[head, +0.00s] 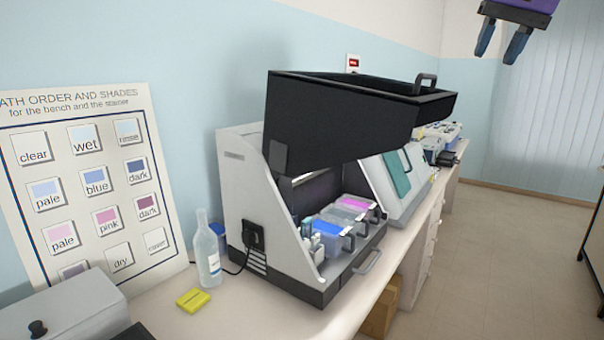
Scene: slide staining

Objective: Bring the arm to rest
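My gripper (503,46) is at the top right of the head view, pointing down, with its body cut off by the top edge. Its two dark blue fingers stand apart with nothing between them. It hangs well clear of the bench, over the open floor side. The slide stainer (242,198) stands on the bench with its black lid (340,115) raised. Inside it are several baths, among them a blue one (329,228) and a magenta one (357,203).
The bench (266,322) runs along the wall, carrying a clear bottle (207,255), a yellow object (193,300) and a grey box (70,305). A chart (90,190) leans on the wall. Further machines (397,184) stand beyond the stainer.

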